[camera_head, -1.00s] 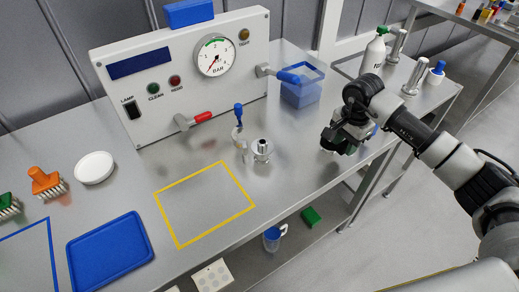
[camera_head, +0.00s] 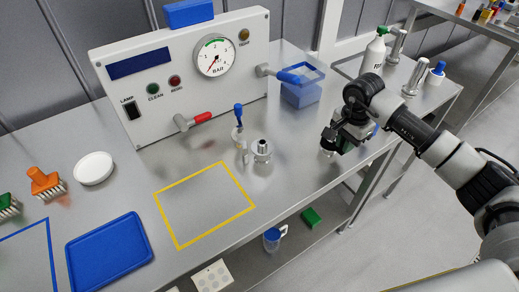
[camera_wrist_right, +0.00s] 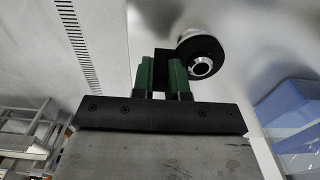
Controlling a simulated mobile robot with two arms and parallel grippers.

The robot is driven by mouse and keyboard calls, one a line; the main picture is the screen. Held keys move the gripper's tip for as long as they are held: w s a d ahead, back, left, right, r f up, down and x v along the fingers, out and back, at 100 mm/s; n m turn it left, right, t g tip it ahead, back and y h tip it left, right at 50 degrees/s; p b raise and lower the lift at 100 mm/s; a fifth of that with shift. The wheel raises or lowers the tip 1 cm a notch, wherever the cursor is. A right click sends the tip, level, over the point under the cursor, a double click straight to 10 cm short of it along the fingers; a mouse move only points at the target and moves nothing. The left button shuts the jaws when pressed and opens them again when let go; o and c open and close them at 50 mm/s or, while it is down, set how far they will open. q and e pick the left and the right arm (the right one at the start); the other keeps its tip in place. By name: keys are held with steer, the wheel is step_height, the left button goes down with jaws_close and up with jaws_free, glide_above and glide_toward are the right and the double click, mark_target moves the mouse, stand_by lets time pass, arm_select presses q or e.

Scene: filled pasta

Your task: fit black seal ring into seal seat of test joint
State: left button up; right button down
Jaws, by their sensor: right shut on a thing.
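My right gripper (camera_head: 338,144) is low over the right part of the bench in the head view. In the right wrist view its two green fingers (camera_wrist_right: 162,75) are shut on a black piece (camera_wrist_right: 161,60), which looks like part of the black seal ring. Beside the fingers, a round black ring (camera_wrist_right: 207,45) shows around a bright metal centre (camera_wrist_right: 200,66); I cannot tell whether it joins the held piece or how it sits. A metal fitting (camera_head: 262,149), perhaps the test joint, stands upright on the bench, apart from the gripper. My left gripper is not in view.
The test panel (camera_head: 150,110) with gauge and levers stands behind. A blue-handled part (camera_head: 238,116) is beside the metal fitting. A blue bin (camera_head: 300,95) and bottle (camera_head: 374,55) stand at the back right. The yellow-framed area (camera_head: 205,203) is clear.

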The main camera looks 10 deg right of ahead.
steer(key=shift+r+p, duration=0.35)
steer(key=shift+r, duration=0.4)
stand_by(0.6)
steer(key=shift+r+p, duration=1.35)
steer(key=shift+r, duration=1.05)
